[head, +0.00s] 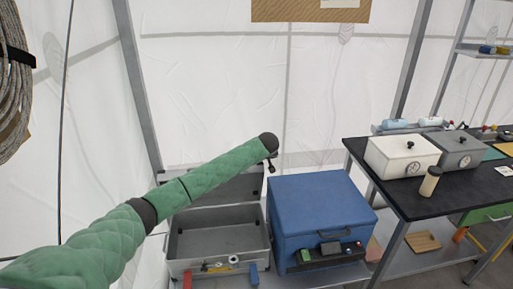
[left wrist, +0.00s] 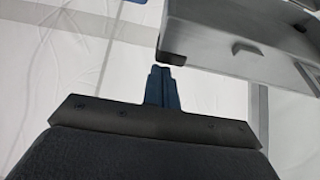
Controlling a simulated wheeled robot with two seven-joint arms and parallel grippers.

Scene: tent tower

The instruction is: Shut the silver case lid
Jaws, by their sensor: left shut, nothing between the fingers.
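The silver case (head: 218,216) stands open at the lower middle of the head view. Its lid (head: 238,190) is raised at the back, and my green-sleeved left arm hides part of it. My left gripper (head: 271,168) is small and dark there, at the lid's upper right end. In the left wrist view my left gripper (left wrist: 166,72) is shut and empty. Its tips are close to the corner of a grey panel (left wrist: 225,45) that looks like part of the case. I cannot tell whether they touch it. My right gripper is not in view.
A blue case (head: 318,205) stands close on the right of the silver case. Small tools (head: 220,267) lie along the silver case's front. A black table (head: 440,190) with a white box (head: 402,157) and a grey box (head: 458,148) is at the right.

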